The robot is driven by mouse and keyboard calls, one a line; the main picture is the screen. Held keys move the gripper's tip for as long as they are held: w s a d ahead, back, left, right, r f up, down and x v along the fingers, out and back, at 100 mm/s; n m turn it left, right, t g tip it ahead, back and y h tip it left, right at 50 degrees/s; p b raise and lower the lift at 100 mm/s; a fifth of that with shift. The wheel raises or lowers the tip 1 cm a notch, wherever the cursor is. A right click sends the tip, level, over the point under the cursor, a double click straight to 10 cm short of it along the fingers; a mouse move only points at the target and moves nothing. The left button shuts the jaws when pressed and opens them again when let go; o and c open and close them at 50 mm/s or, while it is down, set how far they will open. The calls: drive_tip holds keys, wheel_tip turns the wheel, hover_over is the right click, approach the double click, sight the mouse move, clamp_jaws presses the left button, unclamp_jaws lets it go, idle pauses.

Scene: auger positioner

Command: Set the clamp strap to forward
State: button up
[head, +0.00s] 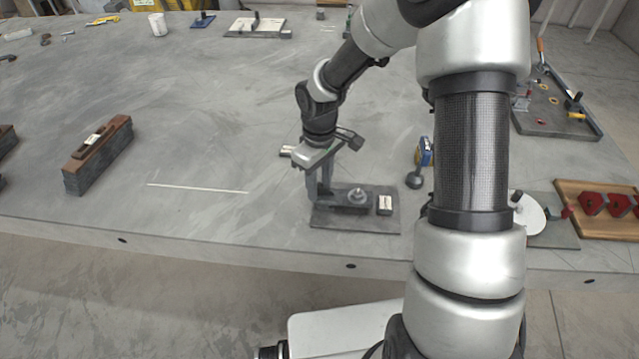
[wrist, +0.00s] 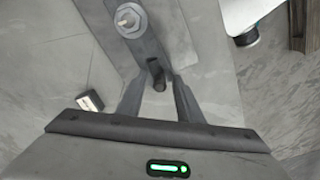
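The clamp strap (head: 345,207) is a dark grey bar on a flat base plate (head: 345,224) near the table's front edge. A pale bolt with a hex nut (head: 358,196) stands on it; the nut also shows at the top of the wrist view (wrist: 129,20). A small dark upright peg (wrist: 156,72) is at the strap's near end in the wrist view. My gripper (head: 318,198) points down at the strap's left end. In the wrist view its fingers (wrist: 158,85) are apart, one on either side of the peg. Contact with the peg cannot be told.
A small block with a white label (head: 384,205) sits on the plate's right side; it also shows in the wrist view (wrist: 89,101). A blue and yellow tool (head: 424,155) stands behind right. A brown-topped block (head: 98,155) lies far left. The table between is mostly clear.

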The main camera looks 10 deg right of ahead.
sight(333, 195)
clamp_jaws()
drive_tip(key=shift+d, duration=0.1)
drive_tip(key=shift+s+d+p, duration=0.25)
drive_tip(key=shift+d, duration=0.6)
drive_tip(key=shift+s+d+p, duration=0.2)
drive_tip(key=shift+d, duration=0.6)
drive_tip(key=shift+o, duration=0.7)
unclamp_jaws()
drive_tip(key=shift+d, duration=0.1)
drive_tip(key=shift+r, duration=0.25)
wheel_tip(333, 195, up, 17)
drive_tip(key=p, duration=0.2)
drive_tip(key=shift+p, duration=0.3)
